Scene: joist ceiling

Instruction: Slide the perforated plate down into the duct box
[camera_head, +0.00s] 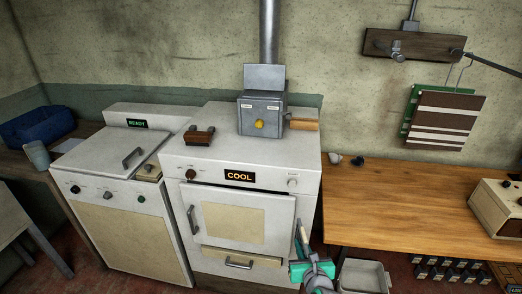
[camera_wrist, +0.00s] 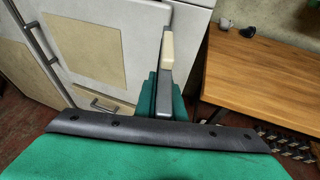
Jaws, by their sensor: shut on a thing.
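The duct box (camera_head: 261,117) is a grey metal box with a yellow knob on its front, on top of the white oven labelled COOL. A flat grey plate (camera_head: 264,78) stands upright above it, in front of the round pipe. I cannot make out holes in it, nor how deep it sits. My gripper (camera_head: 303,242) is low in front of the oven's right side, well below the box. It is shut on a thin grey bar with a cream piece (camera_wrist: 168,50), which points away from me in the wrist view. The bar's lower part is hidden between the teal fingers (camera_wrist: 160,95).
A wooden handle (camera_head: 303,125) sticks out right of the box. A brown block (camera_head: 199,136) lies on the oven top. A wooden table (camera_head: 400,205) stands to the right, with a pale bin (camera_head: 364,277) below. Another white appliance (camera_head: 125,190) stands left.

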